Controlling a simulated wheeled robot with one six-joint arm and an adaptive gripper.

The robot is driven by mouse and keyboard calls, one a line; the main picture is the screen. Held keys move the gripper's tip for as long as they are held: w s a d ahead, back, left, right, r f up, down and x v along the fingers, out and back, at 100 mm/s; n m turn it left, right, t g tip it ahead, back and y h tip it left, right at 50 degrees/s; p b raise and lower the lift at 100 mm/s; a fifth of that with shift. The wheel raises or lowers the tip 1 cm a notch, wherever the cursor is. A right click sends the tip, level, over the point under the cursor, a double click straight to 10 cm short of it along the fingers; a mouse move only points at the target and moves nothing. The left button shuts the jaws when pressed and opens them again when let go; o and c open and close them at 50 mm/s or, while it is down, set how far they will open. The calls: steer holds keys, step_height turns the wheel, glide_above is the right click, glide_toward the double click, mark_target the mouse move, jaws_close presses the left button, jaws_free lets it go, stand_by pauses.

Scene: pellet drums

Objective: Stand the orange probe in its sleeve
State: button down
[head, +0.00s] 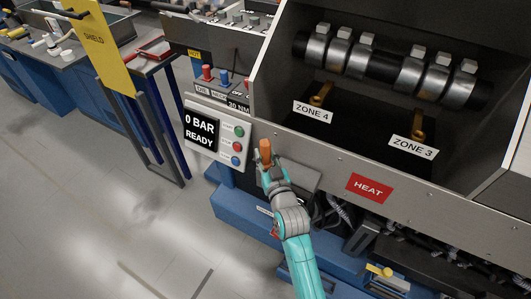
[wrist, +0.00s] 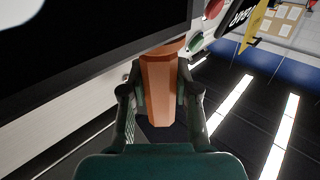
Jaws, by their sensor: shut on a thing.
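An orange probe (head: 265,149) shows at the end of my arm in the head view. In the wrist view the orange probe (wrist: 158,88) stands between the two fingers and runs up past the fingertips. My gripper (head: 266,166) is shut on it, in front of the machine's front panel. In the wrist view my gripper (wrist: 159,90) has a dark finger on each side of the probe. I cannot make out the probe's sleeve in either view.
A control panel (head: 216,132) with a screen and coloured buttons is just left of the gripper. A red HEAT label (head: 369,188) is on the machine to the right. A yellow SHIELD panel (head: 102,48) stands at the upper left. The floor at the left is open.

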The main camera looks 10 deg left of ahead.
steer(key=shift+f, duration=0.3)
steer(key=c, duration=0.8)
jaws_free()
steer(key=shift+s, duration=0.1)
steer(key=v, duration=1.2)
